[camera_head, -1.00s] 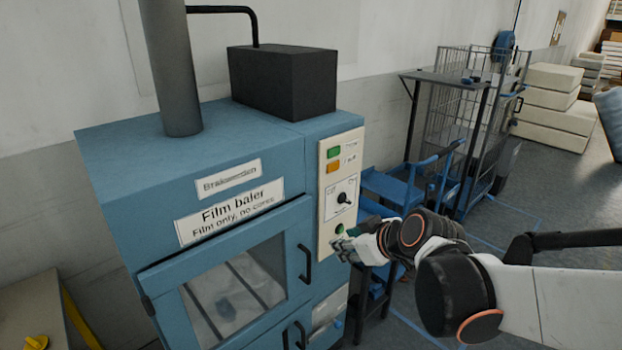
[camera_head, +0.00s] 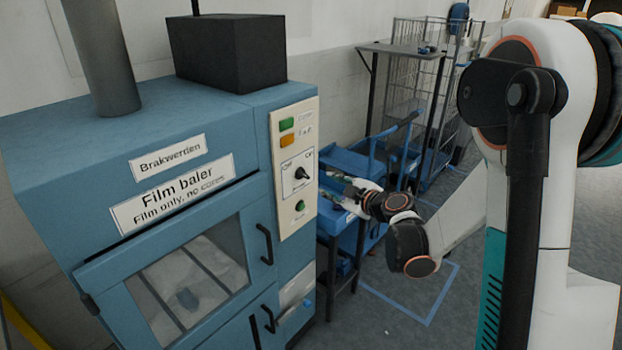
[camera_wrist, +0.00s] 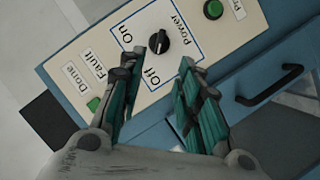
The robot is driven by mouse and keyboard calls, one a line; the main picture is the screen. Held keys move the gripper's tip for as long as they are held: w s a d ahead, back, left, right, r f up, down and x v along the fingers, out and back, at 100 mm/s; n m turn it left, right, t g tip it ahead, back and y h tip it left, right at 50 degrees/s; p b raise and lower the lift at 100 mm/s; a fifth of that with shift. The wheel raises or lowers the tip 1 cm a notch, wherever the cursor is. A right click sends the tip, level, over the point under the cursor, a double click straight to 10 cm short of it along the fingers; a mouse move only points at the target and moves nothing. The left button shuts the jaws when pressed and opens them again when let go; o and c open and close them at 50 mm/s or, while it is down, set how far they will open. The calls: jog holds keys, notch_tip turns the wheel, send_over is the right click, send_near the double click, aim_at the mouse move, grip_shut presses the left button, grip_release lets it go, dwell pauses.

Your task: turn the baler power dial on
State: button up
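The blue film baler (camera_head: 60,150) stands at left in the head view. Its cream control panel (camera_head: 289,220) carries a black power dial (camera_head: 301,173) between Off and On labels. In the wrist view the dial (camera_wrist: 159,41) shows just beyond and between my fingertips, its pointer toward the Off side as far as I can tell. My gripper (camera_wrist: 172,72) is open, its teal-padded fingers apart, with nothing between them. In the head view my gripper (camera_head: 338,188) is right of the panel, apart from it.
A green button (camera_wrist: 213,9) sits beside the dial on the panel. Black door handles (camera_head: 265,244) stick out below. A blue cart (camera_head: 345,160) and a wire cage trolley (camera_head: 420,90) stand behind my arm.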

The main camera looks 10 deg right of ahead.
aim_at(307, 176)
jog(key=b+x, duration=0.2)
jog(key=x, duration=1.1)
jog(key=shift+w+a+b, duration=0.15)
jog(key=shift+b, duration=0.25)
grip_shut()
